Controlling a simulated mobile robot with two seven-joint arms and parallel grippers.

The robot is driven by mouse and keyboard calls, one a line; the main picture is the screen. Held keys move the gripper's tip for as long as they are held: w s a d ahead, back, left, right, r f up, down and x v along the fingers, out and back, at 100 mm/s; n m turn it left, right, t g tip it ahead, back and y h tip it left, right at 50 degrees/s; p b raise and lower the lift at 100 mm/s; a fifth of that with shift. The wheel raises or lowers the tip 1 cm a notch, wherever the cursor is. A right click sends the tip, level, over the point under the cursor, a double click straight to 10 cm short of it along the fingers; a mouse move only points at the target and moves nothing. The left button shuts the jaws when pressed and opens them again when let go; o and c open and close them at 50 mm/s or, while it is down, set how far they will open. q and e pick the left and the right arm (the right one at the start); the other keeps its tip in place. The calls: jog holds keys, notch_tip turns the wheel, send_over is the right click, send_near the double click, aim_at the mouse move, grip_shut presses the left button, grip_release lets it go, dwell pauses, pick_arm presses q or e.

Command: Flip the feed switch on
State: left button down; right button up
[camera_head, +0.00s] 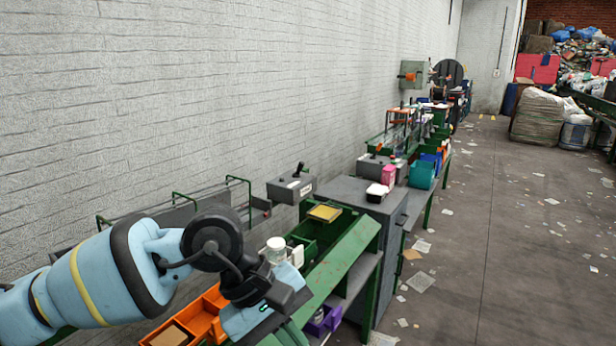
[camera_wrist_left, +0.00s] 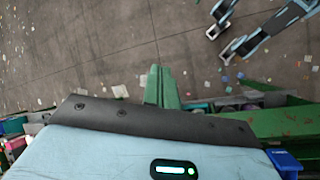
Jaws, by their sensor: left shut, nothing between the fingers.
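A grey control box (camera_head: 291,188) with a black lever stands at the back of the bench, by the wall, in the head view. It may be the feed switch; its lever looks upright, but I cannot tell its setting. My left gripper (camera_wrist_left: 156,72) shows its green fingers closed together and empty in the left wrist view. In the head view the left hand is low in the picture, over the near part of the bench, apart from the box and nearer to me. My right gripper is not in view.
Orange bins (camera_head: 205,312) and a clear jar (camera_head: 276,250) are close to my left wrist. A green bin (camera_head: 318,232) with a yellow item lies beyond. A grey cabinet (camera_head: 350,188) stands past it. The floor (camera_head: 500,240) at right has scattered litter.

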pick_arm(q)
jog(key=s+d+r+n+g+h, duration=0.2)
jog(key=s+d+n+g+h, duration=0.35)
jog(key=d+n+h, duration=0.35)
jog(key=w+a+f+n+t+h, duration=0.2)
jog(key=w+a+n+t+h, duration=0.1)
jog(key=n+t, duration=0.65)
jog(key=w+a+f+n+t+h, duration=0.3)
jog(key=n+t, duration=0.4)
jog(key=n, duration=0.6)
jog(key=a+f+n+t+y, duration=0.95)
jog(key=f+n, duration=0.45)
jog(key=n, duration=0.6)
jog(key=s+a+f+n+g+y, duration=0.5)
jog(key=s+a+f+n, duration=0.1)
jog(key=s+f, duration=0.5)
jog(key=s+a+f+n+g+y, duration=0.5)
jog(key=s+a+f+n, duration=0.2)
jog(key=s+f, duration=0.4)
jog(key=shift+a+p, duration=0.15)
jog(key=shift+p, duration=0.3)
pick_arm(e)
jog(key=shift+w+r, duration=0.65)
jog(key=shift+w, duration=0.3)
